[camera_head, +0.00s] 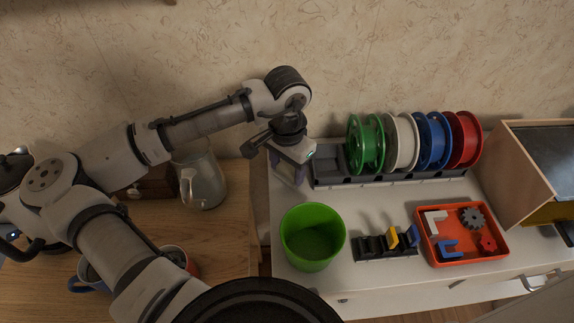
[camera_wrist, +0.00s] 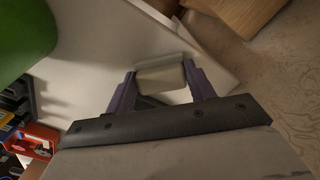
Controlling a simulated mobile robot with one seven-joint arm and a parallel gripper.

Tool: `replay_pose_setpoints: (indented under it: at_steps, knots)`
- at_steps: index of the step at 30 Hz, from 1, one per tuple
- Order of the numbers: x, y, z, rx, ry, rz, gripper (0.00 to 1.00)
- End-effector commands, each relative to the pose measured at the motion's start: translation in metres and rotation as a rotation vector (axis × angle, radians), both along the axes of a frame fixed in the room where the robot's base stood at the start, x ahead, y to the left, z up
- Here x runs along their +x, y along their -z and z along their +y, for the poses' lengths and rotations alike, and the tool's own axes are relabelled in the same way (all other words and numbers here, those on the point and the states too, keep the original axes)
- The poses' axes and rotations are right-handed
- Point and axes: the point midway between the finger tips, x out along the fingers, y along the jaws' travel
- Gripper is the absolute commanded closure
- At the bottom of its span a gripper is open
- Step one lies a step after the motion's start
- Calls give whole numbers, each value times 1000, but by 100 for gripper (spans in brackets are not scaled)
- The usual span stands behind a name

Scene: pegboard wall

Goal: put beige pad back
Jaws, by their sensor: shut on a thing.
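The beige pad (camera_wrist: 162,78) shows in the wrist view as a pale block between the two purple fingers. My gripper (camera_wrist: 161,86) is shut on it. In the head view my gripper (camera_head: 288,170) points down over the left end of the white cabinet top, left of the spool rack; the pad can hardly be made out there. A small black slotted holder (camera_head: 372,255) stands on the cabinet to the right, with a yellow pad (camera_head: 392,238) and a blue pad (camera_head: 413,236) upright in it. Some of its slots look empty.
A green bucket (camera_head: 312,238) stands between my gripper and the slotted holder. Behind is a rack (camera_head: 330,178) with green, white, blue and red spools. An orange tray (camera_head: 478,258) of small parts and a wooden box (camera_head: 512,180) are right.

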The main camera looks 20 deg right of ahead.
Motion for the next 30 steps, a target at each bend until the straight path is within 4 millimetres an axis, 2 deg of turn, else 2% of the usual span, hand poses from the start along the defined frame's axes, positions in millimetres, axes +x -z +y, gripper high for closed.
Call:
replay_pose_setpoints:
  at_steps: [2,3,7,17,20,30]
  knots:
    - [0,3,0,-1,0,2,64]
    - [0,2,0,0,0,1,41]
    - [0,2,0,1,0,1,25]
    - [0,-4,0,1,-1,-2,25]
    - [1,-17,0,0,-1,-1,25]
    - [1,-89,-1,0,-1,-2,25]
